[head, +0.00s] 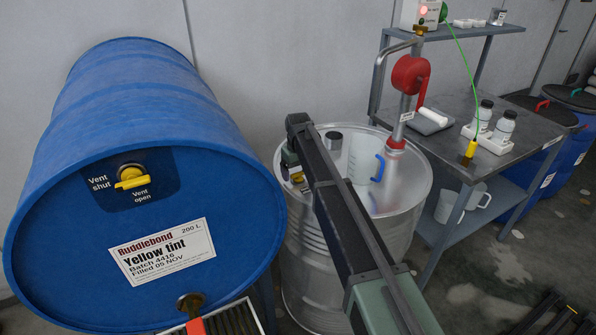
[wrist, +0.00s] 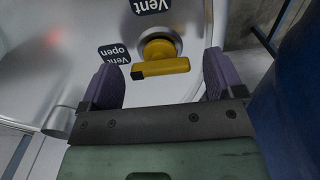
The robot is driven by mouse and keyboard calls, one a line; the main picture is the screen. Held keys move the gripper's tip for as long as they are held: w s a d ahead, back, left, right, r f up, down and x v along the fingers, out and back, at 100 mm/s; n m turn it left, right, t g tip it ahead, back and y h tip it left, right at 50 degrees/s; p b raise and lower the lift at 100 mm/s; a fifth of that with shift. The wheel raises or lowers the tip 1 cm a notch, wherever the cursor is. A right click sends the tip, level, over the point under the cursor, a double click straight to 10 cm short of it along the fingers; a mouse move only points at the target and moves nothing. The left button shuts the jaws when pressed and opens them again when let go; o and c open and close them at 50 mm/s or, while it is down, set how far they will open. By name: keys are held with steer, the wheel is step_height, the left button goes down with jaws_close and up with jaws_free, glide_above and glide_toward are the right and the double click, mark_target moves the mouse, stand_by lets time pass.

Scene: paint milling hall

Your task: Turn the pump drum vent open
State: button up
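The pump drum (head: 420,190) is a silver steel drum with a red rotary pump (head: 409,75) on top. Its vent has a yellow handle (wrist: 160,67) on a round yellow base, seen in the wrist view. The handle bar lies roughly left to right, its dark-tipped end at the left, below and right of the "Vent open" label (wrist: 114,54). A second label (wrist: 152,5), cut off after "Vent", is above. My gripper (wrist: 159,70) is open, with purple pads on either side of the handle; gaps show, no contact is visible. In the head view my arm hides much of the vent.
A blue drum (head: 120,85) with its own yellow vent handle (head: 131,178) lies at the left. A jug (head: 363,160) with a blue handle stands on the pump drum's lid. A steel table (head: 440,140) with bottles (head: 503,126) is at the right.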

mark_target(298, 177)
steer(key=shift+r, duration=0.1)
step_height(298, 177, up, 11)
steer(key=p, duration=1.1)
steer(key=shift+f, duration=0.2)
steer(key=s+d+m, duration=0.2)
steer(key=s+d, duration=0.5)
steer(key=s, duration=0.4)
steer(key=s+d+m, duration=0.2)
steer(key=s+d, duration=0.6)
steer(key=s, duration=0.4)
steer(key=s+d+m, duration=0.2)
steer(key=s+d, duration=0.6)
steer(key=s, duration=0.4)
steer(key=shift+s+d+m, duration=0.15)
steer(key=shift+m, duration=0.15)
